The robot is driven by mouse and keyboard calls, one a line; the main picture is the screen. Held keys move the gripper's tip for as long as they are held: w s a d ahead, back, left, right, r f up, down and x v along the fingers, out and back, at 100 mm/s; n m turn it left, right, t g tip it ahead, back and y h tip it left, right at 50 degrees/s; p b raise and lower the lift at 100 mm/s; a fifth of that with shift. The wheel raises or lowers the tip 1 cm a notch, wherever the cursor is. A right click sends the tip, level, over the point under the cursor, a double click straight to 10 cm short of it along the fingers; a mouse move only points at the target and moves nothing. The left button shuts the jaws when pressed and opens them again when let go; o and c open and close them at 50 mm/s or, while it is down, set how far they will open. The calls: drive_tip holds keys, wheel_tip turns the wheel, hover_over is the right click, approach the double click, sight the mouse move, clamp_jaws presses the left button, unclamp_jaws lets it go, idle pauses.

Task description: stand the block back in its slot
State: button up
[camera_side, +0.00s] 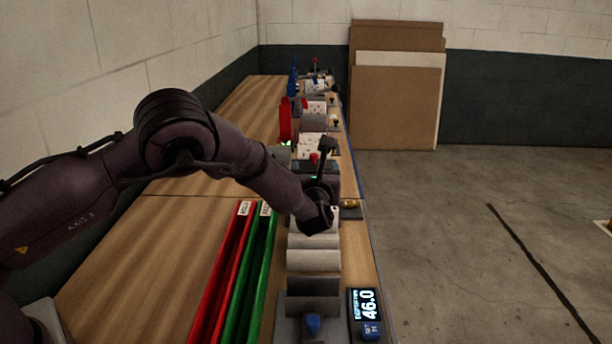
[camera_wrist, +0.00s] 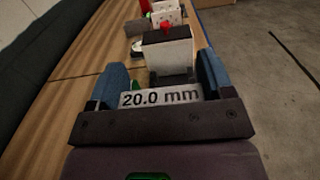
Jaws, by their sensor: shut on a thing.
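My gripper (camera_wrist: 162,80) has blue fingers on both sides of a light grey block marked "20.0 mm" (camera_wrist: 160,97) in the wrist view, and is shut on it. The block's lettering faces the wrist camera. In the side view my gripper (camera_side: 318,218) is over the row of items along the bench's right edge. The held block cannot be made out there. I cannot tell which place is its slot. A white box with a dark top and red knob (camera_wrist: 168,48) stands just beyond the fingers.
Pale grey blocks (camera_side: 314,259) and a dark holder with a blue knob (camera_side: 313,322) are in the foreground. Red (camera_side: 222,262) and green (camera_side: 252,275) channels run to the left. The bench's left part (camera_side: 150,250) is clear.

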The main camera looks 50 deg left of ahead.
drive_tip(key=shift+r, duration=0.1)
drive_tip(key=shift+f, duration=2.4)
drive_tip(key=shift+f, duration=0.25)
drive_tip(key=shift+f, duration=0.75)
drive_tip(key=shift+f, duration=0.8)
drive_tip(key=shift+f, duration=0.7)
drive_tip(key=shift+f, duration=0.35)
drive_tip(key=shift+f, duration=0.45)
drive_tip(key=shift+f, duration=0.2)
